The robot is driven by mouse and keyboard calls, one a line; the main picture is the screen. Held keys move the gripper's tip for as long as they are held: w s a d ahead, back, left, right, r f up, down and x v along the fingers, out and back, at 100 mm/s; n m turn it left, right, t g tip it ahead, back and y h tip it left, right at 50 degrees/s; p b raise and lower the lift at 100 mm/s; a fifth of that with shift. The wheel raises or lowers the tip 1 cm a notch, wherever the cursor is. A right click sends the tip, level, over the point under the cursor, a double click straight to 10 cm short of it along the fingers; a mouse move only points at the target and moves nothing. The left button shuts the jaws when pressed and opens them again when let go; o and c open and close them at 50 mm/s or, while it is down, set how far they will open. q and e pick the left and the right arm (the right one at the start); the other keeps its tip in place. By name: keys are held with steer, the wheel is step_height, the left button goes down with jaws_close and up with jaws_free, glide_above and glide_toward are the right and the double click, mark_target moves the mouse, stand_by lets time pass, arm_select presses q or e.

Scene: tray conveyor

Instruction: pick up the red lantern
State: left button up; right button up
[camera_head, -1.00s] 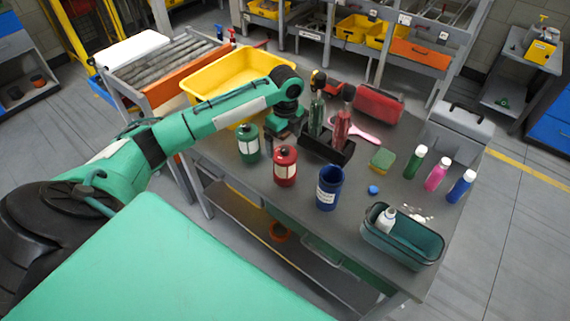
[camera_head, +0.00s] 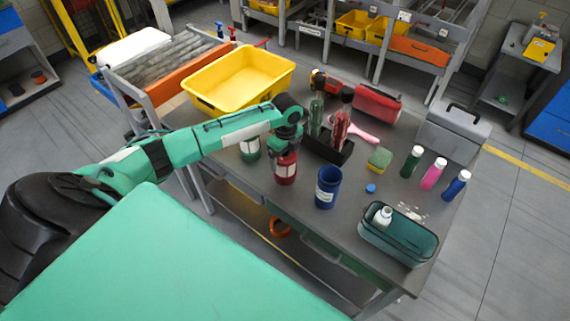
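The red lantern (camera_head: 285,173), a squat red body with a pale panel, stands upright on the grey table. Its dark top is hidden by my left gripper (camera_head: 287,153), which is directly above and around it. The fingers are small and dark, so I cannot tell whether they are open or closed on the lantern. A similar green lantern (camera_head: 250,152) stands just to the left, partly behind my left arm. My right gripper is not in view.
A yellow bin (camera_head: 238,84) sits behind my arm. A teal basket (camera_head: 399,243) and several bottles are further right.

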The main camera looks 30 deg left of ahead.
arm_select(q)
steer(key=c, duration=1.3)
steer(key=shift+r, duration=0.15)
